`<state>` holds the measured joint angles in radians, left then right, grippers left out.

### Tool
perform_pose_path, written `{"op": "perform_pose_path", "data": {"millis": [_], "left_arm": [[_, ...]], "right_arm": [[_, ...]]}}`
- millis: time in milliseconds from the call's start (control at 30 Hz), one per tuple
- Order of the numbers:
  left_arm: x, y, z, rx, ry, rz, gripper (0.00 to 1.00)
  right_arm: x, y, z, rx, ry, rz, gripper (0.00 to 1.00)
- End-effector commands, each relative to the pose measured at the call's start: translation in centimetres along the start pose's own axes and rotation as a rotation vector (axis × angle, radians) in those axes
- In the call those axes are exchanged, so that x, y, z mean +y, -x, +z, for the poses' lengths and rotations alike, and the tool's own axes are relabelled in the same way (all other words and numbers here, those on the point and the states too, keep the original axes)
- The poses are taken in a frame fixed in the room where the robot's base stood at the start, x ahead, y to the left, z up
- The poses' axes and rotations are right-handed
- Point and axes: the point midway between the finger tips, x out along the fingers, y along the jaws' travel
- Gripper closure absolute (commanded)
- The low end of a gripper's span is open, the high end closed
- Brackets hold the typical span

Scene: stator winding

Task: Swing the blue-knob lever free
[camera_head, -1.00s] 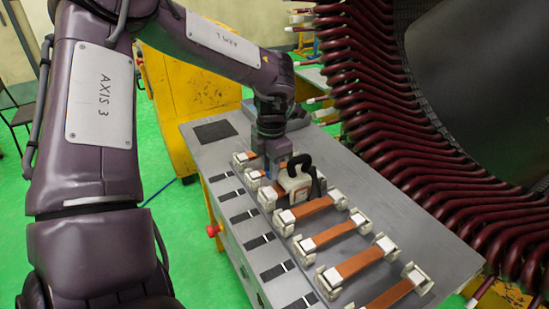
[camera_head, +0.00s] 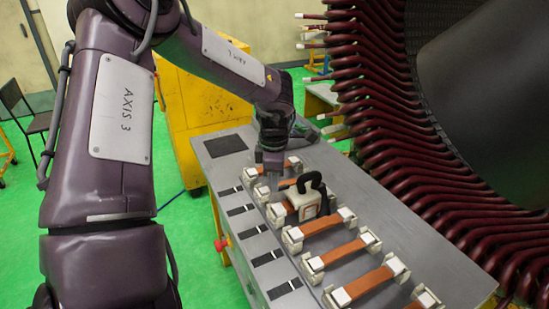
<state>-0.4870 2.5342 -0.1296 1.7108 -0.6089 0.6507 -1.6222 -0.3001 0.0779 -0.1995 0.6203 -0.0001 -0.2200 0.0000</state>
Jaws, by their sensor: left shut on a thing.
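My left gripper (camera_head: 271,171) points down over the far end of the row of clamps on the grey bench (camera_head: 350,165). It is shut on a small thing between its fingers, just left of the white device. The blue-knob lever does not show clearly, as the gripper covers that spot. The white device (camera_head: 307,208) has a black curved handle on top and stands over one of the copper-coloured bars. My right gripper is not in view.
Several copper-coloured bars (camera_head: 328,222) lie in white clamps along the bench. Dark patches line its left edge, with a red knob (camera_head: 220,244) at the side. The stator with dark red coil ends (camera_head: 385,120) rises close on the right. A yellow cabinet (camera_head: 195,100) stands behind my arm.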

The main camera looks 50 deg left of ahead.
Motion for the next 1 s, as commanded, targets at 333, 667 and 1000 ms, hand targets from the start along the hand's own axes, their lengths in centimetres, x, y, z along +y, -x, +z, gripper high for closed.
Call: {"op": "perform_pose_path", "data": {"millis": [333,667,1000], "left_arm": [[0.1,0.1,0.0,-0.001,-0.003,0.002,1.0],[0.0,0.0,0.0,0.0,-0.002,0.001,0.57],[0.1,2.2,0.1,-0.001,-0.004,0.006,0.57]], "right_arm": [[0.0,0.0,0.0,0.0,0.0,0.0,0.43],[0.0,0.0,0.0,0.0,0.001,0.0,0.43],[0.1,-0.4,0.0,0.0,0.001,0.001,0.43]]}}
